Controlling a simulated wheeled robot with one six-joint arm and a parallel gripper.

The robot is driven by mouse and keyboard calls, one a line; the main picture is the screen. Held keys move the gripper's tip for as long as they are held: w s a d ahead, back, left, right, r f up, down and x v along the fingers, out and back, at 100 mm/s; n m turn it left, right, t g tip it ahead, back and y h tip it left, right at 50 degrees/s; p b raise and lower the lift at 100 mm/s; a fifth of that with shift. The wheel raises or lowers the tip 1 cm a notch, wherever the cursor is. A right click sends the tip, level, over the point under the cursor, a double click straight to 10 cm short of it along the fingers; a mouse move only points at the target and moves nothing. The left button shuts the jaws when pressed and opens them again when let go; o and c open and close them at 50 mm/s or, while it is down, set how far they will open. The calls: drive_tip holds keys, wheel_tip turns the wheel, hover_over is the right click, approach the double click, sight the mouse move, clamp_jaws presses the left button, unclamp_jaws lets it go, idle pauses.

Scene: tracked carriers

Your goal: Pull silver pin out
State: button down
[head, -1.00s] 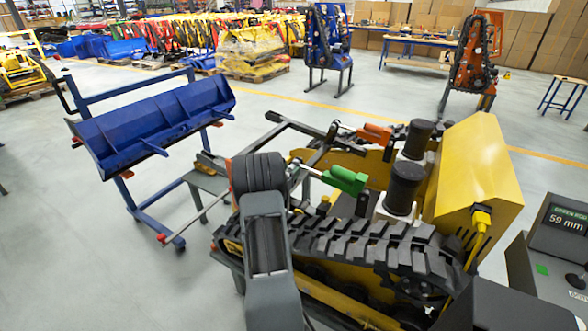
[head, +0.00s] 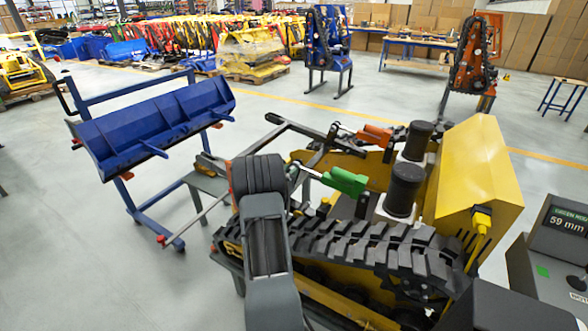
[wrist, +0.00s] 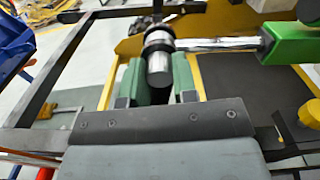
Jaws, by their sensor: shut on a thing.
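The silver pin (wrist: 159,66) is a short, bright cylinder in the upper middle of the wrist view, with a black ring around its far part. My gripper (wrist: 158,84) has a dark green finger on each side of it and is shut on it. A chrome rod (wrist: 212,44) runs from beside the pin to a green cylinder (wrist: 290,43). The green cylinder also shows in the head view (head: 345,181), on the yellow tracked carrier (head: 478,170). In the head view my own arm hides the fingers and pin. How far the pin sits in its hole cannot be told.
Grey frame bars (head: 310,130) and an orange cylinder (head: 374,136) lie close by on the carrier. The rubber track (head: 380,245) runs along the near side. A blue bucket (head: 150,125) on a stand is at left. A display (head: 566,222) reads 59 mm. Open floor lies behind.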

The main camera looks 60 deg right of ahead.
drive_tip(key=a, duration=0.7)
drive_tip(key=shift+a, duration=0.25)
idle(1.1)
drive_tip(key=shift+a, duration=0.2)
idle(0.4)
drive_tip(key=shift+a+b, duration=0.4)
drive_tip(key=shift+a, duration=1.25)
